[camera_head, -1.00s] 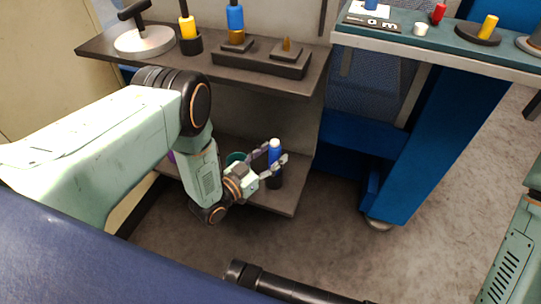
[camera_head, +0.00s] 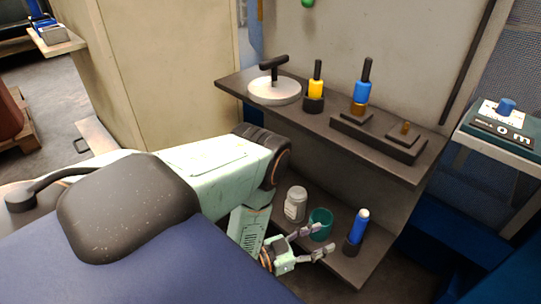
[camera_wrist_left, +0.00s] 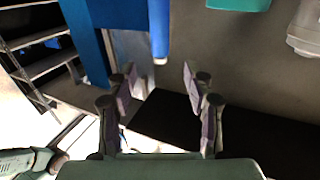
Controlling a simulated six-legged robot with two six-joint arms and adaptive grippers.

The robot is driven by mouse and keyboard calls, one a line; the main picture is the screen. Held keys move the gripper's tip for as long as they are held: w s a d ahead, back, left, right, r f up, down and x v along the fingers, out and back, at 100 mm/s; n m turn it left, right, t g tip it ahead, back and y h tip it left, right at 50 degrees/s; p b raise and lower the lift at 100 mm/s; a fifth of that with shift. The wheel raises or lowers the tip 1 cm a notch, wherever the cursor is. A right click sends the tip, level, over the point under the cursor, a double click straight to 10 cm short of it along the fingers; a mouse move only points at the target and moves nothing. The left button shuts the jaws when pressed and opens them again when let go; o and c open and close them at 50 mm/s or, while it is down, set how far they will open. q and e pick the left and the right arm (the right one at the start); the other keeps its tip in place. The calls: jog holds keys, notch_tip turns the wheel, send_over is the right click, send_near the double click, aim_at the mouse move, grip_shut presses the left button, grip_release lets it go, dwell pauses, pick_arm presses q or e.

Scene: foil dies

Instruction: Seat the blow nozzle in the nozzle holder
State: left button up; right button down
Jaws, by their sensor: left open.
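A blue cylinder with a white tip (camera_head: 362,222), which looks like the blow nozzle, stands upright on the lower shelf. Its lower end is in a small dark cup (camera_head: 351,247), seemingly the nozzle holder; how deep it sits is hidden. My left gripper (camera_head: 325,239) is open and empty, to the left of the nozzle with a visible gap. In the left wrist view, the open fingers (camera_wrist_left: 160,88) have nothing between them. The blue nozzle (camera_wrist_left: 159,28) shows beyond them with its white end towards the fingers. My right gripper is out of view.
A teal cup (camera_head: 320,222) and a pale lidded jar (camera_head: 295,204) stand left of the nozzle on the lower shelf. The upper shelf (camera_head: 235,88) overhangs, carrying a yellow tool (camera_head: 316,88), a blue tool (camera_head: 362,92) and a round plate (camera_head: 273,91). A blue bench stands right.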

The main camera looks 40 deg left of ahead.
pick_arm(q)
jog(key=s+d+f+n+g+y, duration=0.25)
jog(key=s+f+g+y, duration=0.25)
jog(key=s+g, duration=0.4)
jog(key=s+a+r+n+g+y, duration=0.1)
jog(key=s+r+g, duration=0.1)
jog(key=s, duration=0.6)
jog(key=s+a+r+n+g+y, duration=0.1)
jog(key=s+g, duration=0.4)
jog(key=s, duration=0.4)
jog(key=shift+s+a+r+n, duration=0.25)
jog(key=shift+a+r+n, duration=0.05)
jog(key=shift+r+n, duration=0.05)
notch_tip(320, 180, up, 4)
jog(key=p, duration=0.4)
jog(key=shift+f, duration=0.1)
